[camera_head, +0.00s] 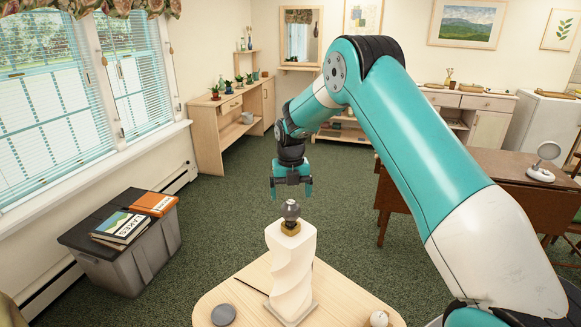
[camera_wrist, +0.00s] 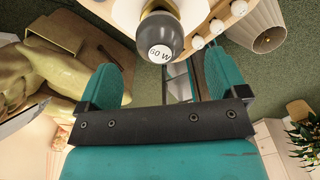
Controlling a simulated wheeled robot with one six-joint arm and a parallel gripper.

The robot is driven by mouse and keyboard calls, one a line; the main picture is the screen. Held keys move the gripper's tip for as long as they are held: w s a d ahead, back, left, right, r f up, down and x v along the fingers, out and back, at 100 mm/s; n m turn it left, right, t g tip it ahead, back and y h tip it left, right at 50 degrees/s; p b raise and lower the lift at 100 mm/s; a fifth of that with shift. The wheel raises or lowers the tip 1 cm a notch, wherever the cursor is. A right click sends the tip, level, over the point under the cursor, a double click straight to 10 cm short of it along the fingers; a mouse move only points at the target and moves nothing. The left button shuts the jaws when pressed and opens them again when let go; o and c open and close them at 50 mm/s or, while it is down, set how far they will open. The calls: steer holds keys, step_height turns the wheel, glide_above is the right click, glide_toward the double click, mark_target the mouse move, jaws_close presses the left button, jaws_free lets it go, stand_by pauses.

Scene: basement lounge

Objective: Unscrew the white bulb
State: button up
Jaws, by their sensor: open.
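A twisted white lamp (camera_head: 291,270) stands upright on the light wooden table. A dark grey bulb (camera_head: 291,209) sits in the brass socket (camera_head: 290,227) on its top. My gripper (camera_head: 292,191) hangs fingers-down just above the bulb, open and empty. In the wrist view, the bulb (camera_wrist: 160,40) shows a white "60 W" label at top centre, beyond the gap between my two teal fingers (camera_wrist: 160,80), not touching them. The bulb in the lamp looks dark, not white. A small whitish round thing (camera_head: 379,318), possibly a bulb, lies at the table's front right, partly cut off.
The wooden table (camera_head: 243,285) also bears a grey disc (camera_head: 223,315) at the left. A grey bin (camera_head: 128,250) with books stands at the left, and a brown table (camera_head: 480,180) with a small mirror (camera_head: 543,160) at the right. Green carpet lies free behind the lamp.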

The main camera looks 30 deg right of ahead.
mark_target(289, 202)
step_height(289, 202, up, 11)
steer(key=b, duration=0.2)
steer(key=f+m+p, duration=0.2)
steer(key=f+m, duration=0.1)
steer(key=f, duration=0.2)
steer(key=f+m+p, duration=0.3)
steer(key=f, duration=0.3)
steer(key=f+m+p, duration=0.2)
steer(key=f+m, duration=0.2)
steer(key=f, duration=0.2)
steer(key=shift+s+a+f, duration=0.1)
steer(key=shift+a+f, duration=0.15)
steer(key=c, duration=0.9)
